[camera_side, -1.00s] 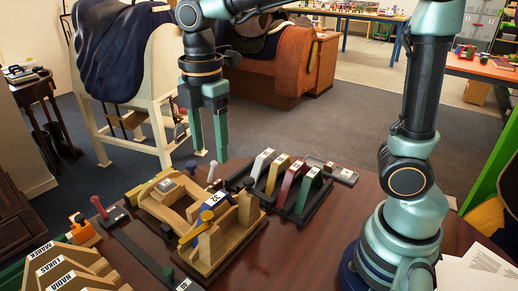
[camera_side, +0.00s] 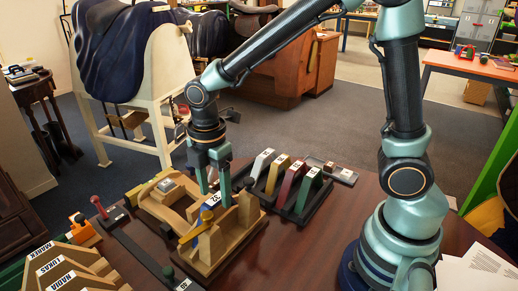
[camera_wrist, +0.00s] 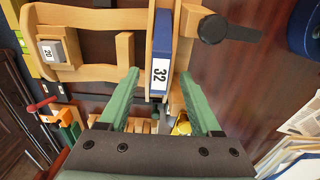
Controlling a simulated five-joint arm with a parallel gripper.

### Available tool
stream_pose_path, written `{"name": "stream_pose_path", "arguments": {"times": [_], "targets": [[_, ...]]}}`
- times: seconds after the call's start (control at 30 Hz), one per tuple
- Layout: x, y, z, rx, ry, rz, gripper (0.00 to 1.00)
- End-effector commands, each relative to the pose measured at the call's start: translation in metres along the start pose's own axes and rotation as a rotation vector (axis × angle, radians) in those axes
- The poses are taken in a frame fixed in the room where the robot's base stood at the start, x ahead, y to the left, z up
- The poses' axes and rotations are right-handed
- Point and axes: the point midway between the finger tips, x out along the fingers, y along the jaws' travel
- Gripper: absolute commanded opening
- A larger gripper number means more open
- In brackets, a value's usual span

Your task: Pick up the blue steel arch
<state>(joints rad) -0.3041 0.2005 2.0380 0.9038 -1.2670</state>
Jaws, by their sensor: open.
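The blue steel arch (camera_side: 211,201) stands in the wooden fixture (camera_side: 241,231), with a white label marked 32 on its top. In the wrist view the blue arch (camera_wrist: 161,50) runs up the picture, its label facing the camera. My gripper (camera_side: 215,197) is open above the fixture, pointing down at the arch. In the wrist view my gripper (camera_wrist: 160,74) has one green finger on each side of the arch's line, with gaps showing. I cannot tell how far the fingertips are above or beside the arch. The arch's lower part is hidden.
A black rack (camera_side: 301,217) with white, yellow, red and green arches stands right of the fixture. A dark knob (camera_wrist: 213,29) sits close to the arch. A grey block labelled 20 (camera_wrist: 50,52) lies on the fixture. Wooden name-labelled pieces (camera_side: 72,269) are at front left.

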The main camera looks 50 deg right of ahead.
Motion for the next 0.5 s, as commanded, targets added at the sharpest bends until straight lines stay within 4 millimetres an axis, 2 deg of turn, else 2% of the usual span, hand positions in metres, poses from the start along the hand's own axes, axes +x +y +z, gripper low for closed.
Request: {"name": "stream_pose_path", "arguments": {"times": [0.27,0.37,0.43,0.5], "targets": [[0.0038,0.0000,-0.0001,0.000,0.000,0.001,0.65],[0.0037,0.0000,-0.0001,0.000,0.000,0.001,0.31],[0.0036,0.0000,-0.0002,0.000,0.000,0.001,0.04],[0.0036,0.0000,-0.0002,0.000,0.000,0.001,0.00]]}}
